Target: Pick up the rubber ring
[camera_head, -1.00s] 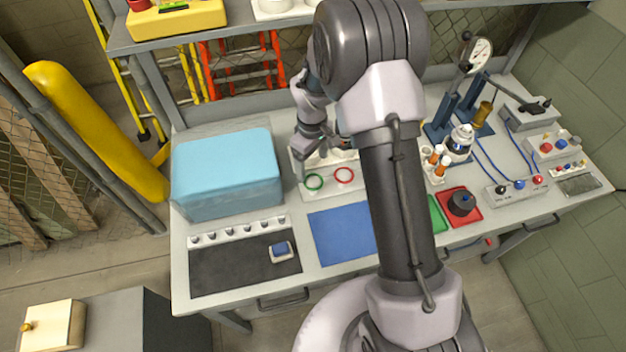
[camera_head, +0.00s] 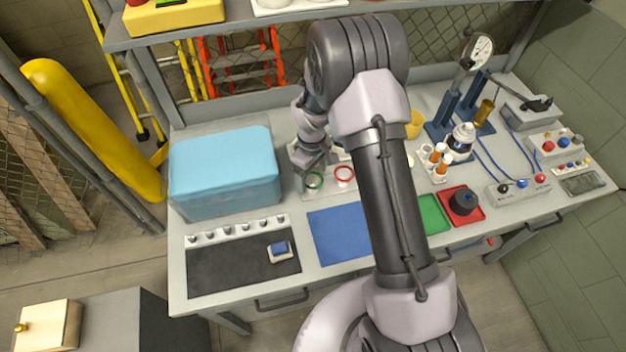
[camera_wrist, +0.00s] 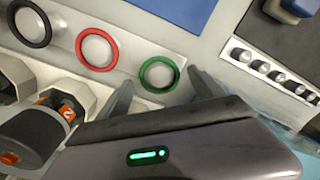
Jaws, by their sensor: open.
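A green rubber ring (camera_wrist: 143,76) lies around a pale round boss on a light grey plate. A red ring (camera_wrist: 79,49) and a black ring (camera_wrist: 48,30) lie around similar bosses in the same row. In the head view my gripper (camera_head: 311,165) hangs over the plate at the green ring (camera_head: 314,187), beside the red ring (camera_head: 344,179). The black ring is hidden there by my arm. The fingertips' height above the plate is hard to tell.
A light-blue box (camera_head: 225,175) stands left of the plate. In front lie a blue mat (camera_head: 338,235) and a dark mat (camera_head: 225,268) with a row of small knobs behind it. In the wrist view, a holder with an orange-and-grey item (camera_wrist: 62,105) stands close to the rings.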

